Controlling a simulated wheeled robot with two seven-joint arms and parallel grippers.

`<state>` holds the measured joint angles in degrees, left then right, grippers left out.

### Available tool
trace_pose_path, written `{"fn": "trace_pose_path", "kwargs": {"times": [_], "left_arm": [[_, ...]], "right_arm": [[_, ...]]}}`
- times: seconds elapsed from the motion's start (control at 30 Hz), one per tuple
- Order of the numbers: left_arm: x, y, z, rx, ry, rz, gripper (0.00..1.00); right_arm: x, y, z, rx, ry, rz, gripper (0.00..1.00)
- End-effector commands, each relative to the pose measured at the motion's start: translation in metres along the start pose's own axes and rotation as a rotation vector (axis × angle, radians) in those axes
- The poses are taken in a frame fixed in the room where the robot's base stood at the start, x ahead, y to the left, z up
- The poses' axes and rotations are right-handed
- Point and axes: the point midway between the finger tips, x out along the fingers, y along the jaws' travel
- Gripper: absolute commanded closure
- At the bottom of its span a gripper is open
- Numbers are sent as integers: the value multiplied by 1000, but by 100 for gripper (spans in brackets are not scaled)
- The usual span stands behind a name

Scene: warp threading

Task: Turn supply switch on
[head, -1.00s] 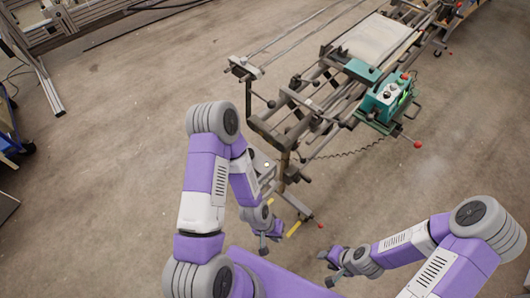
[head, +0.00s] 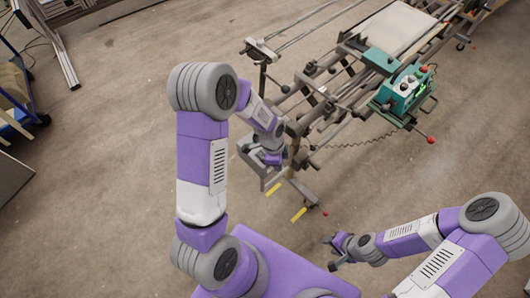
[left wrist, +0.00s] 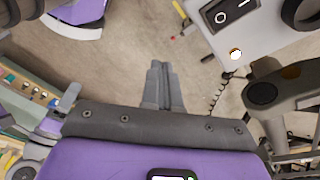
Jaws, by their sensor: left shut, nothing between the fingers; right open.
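In the left wrist view a black rocker switch (left wrist: 229,12) with white I and O marks sits on a pale grey panel (left wrist: 205,28). I cannot tell which side of it is pressed. A small round glowing lamp (left wrist: 235,54) is below it on the panel. My left gripper (left wrist: 160,66) is shut and empty, pointing at open floor to the left of the panel, apart from the switch. In the head view my left gripper (head: 271,158) is low beside the machine's near end; the switch is hidden there. My right gripper (head: 331,252) is open and empty, right of the machine's near foot.
The machine's metal frame (head: 318,88) runs to the upper right, with rods and black knobs close to my left arm. A teal control box (head: 402,88) with red-tipped levers is on its right side. Bare floor (head: 110,130) lies at left. A coiled cable (left wrist: 216,96) hangs near the panel.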

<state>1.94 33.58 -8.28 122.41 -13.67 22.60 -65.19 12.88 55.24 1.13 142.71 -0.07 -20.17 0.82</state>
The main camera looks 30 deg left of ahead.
Motion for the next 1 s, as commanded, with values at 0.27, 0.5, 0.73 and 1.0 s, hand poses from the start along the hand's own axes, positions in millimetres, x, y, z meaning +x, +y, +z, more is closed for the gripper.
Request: {"fn": "trace_pose_path", "kwargs": {"times": [0.27,0.5,0.73,1.0], "left_arm": [[-99,-43,25,554,-145,-12,100],[-121,-47,34,676,-180,8,100],[-120,-47,34,675,-179,8,100],[-98,-47,37,673,-179,12,100]], "right_arm": [[-2,-1,0,0,0,0,59],[-2,-1,0,0,0,0,59],[-2,-1,0,0,0,0,59],[3,1,0,0,0,0,59]]}}
